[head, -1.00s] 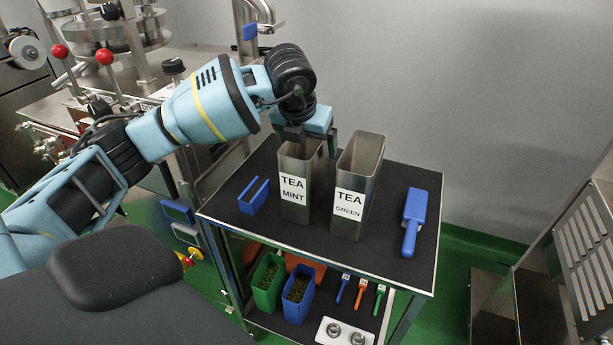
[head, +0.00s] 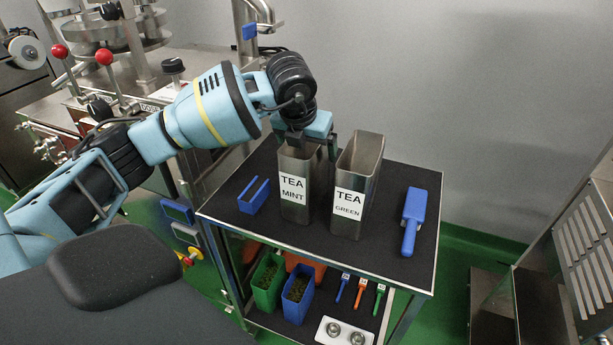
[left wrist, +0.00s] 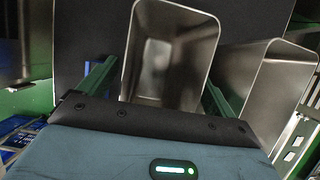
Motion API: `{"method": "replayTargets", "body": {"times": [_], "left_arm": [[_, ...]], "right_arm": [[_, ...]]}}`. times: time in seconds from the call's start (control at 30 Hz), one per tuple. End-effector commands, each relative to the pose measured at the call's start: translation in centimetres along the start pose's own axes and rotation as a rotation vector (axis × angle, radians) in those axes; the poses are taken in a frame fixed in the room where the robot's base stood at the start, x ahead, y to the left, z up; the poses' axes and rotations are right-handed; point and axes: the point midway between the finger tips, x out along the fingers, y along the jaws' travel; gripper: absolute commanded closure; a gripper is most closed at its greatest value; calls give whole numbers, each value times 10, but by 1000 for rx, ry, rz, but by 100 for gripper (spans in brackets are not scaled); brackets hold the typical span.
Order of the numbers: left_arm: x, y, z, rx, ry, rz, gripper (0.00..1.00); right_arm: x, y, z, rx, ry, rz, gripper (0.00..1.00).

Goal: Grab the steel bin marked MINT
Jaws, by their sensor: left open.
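The steel MINT bin (head: 295,205) stands upright on the cart's dark top, its white label facing the front. In the left wrist view the bin (left wrist: 170,50) shows its open mouth, and its inside looks empty. My left gripper (left wrist: 160,85) is open, with one green finger on each side of this bin. In the head view the left gripper (head: 315,146) is at the bin's rim, and its fingers are partly hidden. I cannot tell whether the fingers touch the bin. My right gripper is not in view.
The steel GREEN bin (head: 350,205) stands close on the right, also in the left wrist view (left wrist: 262,90). A blue holder (head: 254,197) is on the left and a blue scoop (head: 412,222) on the right. Green (head: 267,282) and blue (head: 298,294) bins stand on the lower shelf.

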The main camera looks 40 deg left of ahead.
Motion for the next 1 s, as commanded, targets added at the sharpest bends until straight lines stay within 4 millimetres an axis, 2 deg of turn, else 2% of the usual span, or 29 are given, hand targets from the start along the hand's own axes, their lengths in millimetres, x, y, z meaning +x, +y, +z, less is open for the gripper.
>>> {"method": "replayTargets", "body": {"times": [0.17,0.67,1.0], "left_arm": [[0,0,0,0,0,0,9],[0,0,0,0,0,0,75],[-2,0,2,0,-3,0,77]], "right_arm": [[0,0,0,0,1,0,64],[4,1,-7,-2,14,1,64],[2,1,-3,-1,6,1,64]]}}
